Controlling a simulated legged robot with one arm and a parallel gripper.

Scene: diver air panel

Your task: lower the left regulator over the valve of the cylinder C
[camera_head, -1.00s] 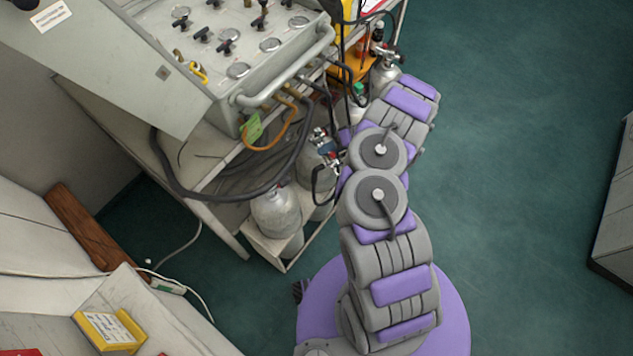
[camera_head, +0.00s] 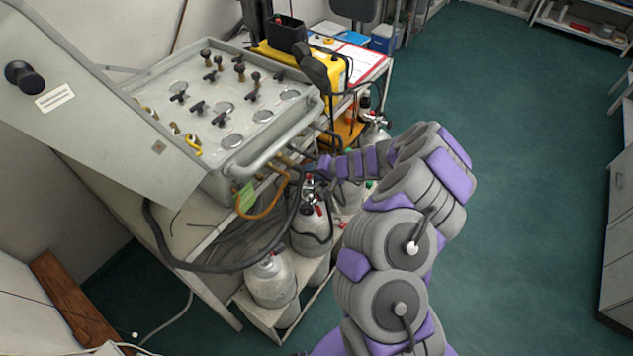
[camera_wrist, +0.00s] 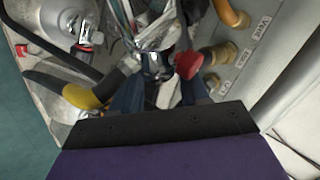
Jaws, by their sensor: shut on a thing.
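My gripper (camera_wrist: 158,88) is shut on a shiny metal regulator (camera_wrist: 152,62), with a dark finger on each side. A red knob (camera_wrist: 188,64) sits beside it. In the head view the end of my arm reaches the front of the panel, beside a dark and metal regulator cluster (camera_head: 309,188) above a grey cylinder (camera_head: 312,236). Another grey cylinder (camera_head: 271,283) stands nearer, at the lower left. I cannot read any letter, so I cannot tell which cylinder is C. The underside of the held regulator is hidden. I cannot tell whether it touches a valve.
The grey air panel (camera_head: 235,130) with its front rail stands close to my gripper. Brass fittings (camera_wrist: 213,54) lie at right in the wrist view. A yellow-black hose end (camera_wrist: 80,96) and dark hoses (camera_head: 205,265) are nearby. The green floor (camera_head: 530,150) at right is clear.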

